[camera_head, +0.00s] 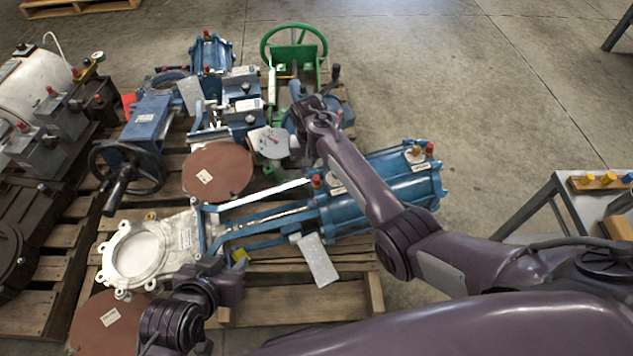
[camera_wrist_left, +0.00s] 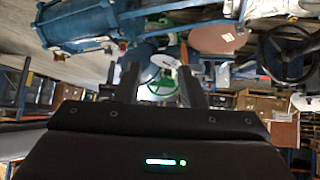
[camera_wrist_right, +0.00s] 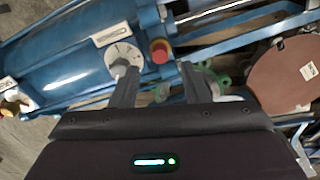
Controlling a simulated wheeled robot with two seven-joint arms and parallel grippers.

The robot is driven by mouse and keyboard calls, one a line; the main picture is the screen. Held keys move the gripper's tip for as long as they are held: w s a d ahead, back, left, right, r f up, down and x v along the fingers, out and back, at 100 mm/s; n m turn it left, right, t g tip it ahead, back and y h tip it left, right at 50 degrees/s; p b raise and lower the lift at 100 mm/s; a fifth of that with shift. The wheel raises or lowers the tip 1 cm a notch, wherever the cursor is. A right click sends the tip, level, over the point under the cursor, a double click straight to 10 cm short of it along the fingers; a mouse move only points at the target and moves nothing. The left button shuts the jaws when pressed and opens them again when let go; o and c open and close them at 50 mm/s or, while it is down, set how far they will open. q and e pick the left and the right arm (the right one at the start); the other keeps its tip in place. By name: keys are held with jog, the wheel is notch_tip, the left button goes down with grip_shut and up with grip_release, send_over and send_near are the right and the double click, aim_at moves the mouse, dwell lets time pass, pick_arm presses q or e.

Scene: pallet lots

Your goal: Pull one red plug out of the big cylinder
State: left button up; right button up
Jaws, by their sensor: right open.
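The big blue cylinder (camera_head: 385,188) lies across the pallet at the right of the head view. In the right wrist view the left-end red plug (camera_wrist_right: 160,50) shows just beyond and between the fingertips. My right gripper (camera_wrist_right: 157,70) is open and empty; contact cannot be told. My left gripper (camera_wrist_left: 160,75) is open and empty, low over the pallet's front; the cylinder (camera_wrist_left: 75,22) shows upper left in its view.
A white valve flange (camera_head: 140,255) joins the cylinder's frame at left. Brown discs (camera_head: 217,172), a blue valve with handwheel (camera_head: 128,165) and a green handwheel (camera_head: 293,45) crowd the pallets.

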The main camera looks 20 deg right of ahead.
aim_at(316, 177)
notch_tip(316, 177, down, 2)
jog(key=shift+f+b, duration=0.1)
jog(key=shift+b, duration=0.8)
notch_tip(316, 177, down, 3)
jog(key=shift+d+r+b, duration=0.1)
jog(key=shift+d+b, duration=0.05)
jog(key=shift+b, duration=0.55)
jog(key=shift+f, duration=0.2)
pick_arm(q)
jog(key=w+r+t+h, duration=0.2)
jog(key=r+t, duration=0.3)
jog(key=r, duration=0.5)
jog(key=w+d+r+t+h, duration=0.1)
jog(key=w+r+t, duration=0.4)
jog(key=r, duration=0.5)
jog(key=shift+w+d+r+t+h, duration=0.15)
jog(key=shift+d+r+t+h, duration=0.15)
jog(key=shift+t+h, duration=0.35)
jog(key=shift+r+p, duration=0.6)
jog(key=shift+r, duration=0.05)
pick_arm(e)
grip_shut()
pick_arm(q)
jog(key=shift+r, duration=0.15)
pick_arm(e)
jog(key=shift+r, duration=0.15)
